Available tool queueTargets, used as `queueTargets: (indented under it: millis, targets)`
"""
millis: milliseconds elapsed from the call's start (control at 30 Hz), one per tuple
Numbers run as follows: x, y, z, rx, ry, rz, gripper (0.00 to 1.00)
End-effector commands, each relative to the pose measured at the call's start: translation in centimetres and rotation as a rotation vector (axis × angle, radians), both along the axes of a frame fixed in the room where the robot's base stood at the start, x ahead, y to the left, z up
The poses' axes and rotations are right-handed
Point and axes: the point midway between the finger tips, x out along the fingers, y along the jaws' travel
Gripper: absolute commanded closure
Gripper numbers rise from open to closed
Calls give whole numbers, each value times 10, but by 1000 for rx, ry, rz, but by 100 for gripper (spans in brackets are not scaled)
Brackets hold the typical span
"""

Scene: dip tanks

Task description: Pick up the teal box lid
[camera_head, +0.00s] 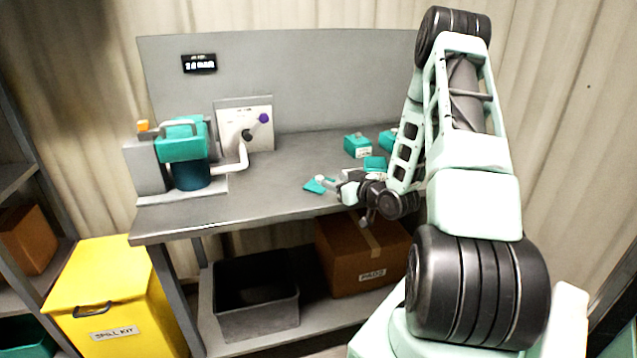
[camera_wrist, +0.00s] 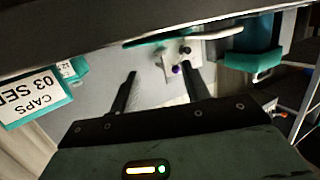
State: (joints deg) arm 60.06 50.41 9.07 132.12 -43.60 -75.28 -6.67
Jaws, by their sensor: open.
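The teal box lid (camera_head: 313,186) appears to be the small flat teal piece near the table's front edge in the head view. My gripper (camera_head: 328,183) is low over the table at its right end, partly overlapping it in the picture. I cannot tell whether they touch. In the wrist view my gripper (camera_wrist: 160,72) has its two dark fingers spread apart with nothing visibly held between them. A thin teal strip shows beyond the fingers under a dark bar; I cannot tell whether it is the lid.
Teal boxes (camera_head: 357,147) stand behind my gripper; a labelled box (camera_wrist: 35,98) shows at left in the wrist view. A teal pump (camera_head: 183,143) and a knobbed panel (camera_head: 235,130) stand on the table's left. The table's middle (camera_head: 275,170) is clear.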

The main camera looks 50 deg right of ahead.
Motion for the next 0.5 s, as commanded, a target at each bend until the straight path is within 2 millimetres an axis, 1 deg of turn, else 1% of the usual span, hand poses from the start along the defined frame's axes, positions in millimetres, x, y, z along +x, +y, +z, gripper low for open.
queueTargets:
  millis: [33,100,367,500]
  targets:
    - [8,-1,0,0,0,2,53]
    - [17,-3,-2,0,0,1,53]
    - [35,-4,-6,1,1,1,53]
    - [56,-4,-10,2,1,2,53]
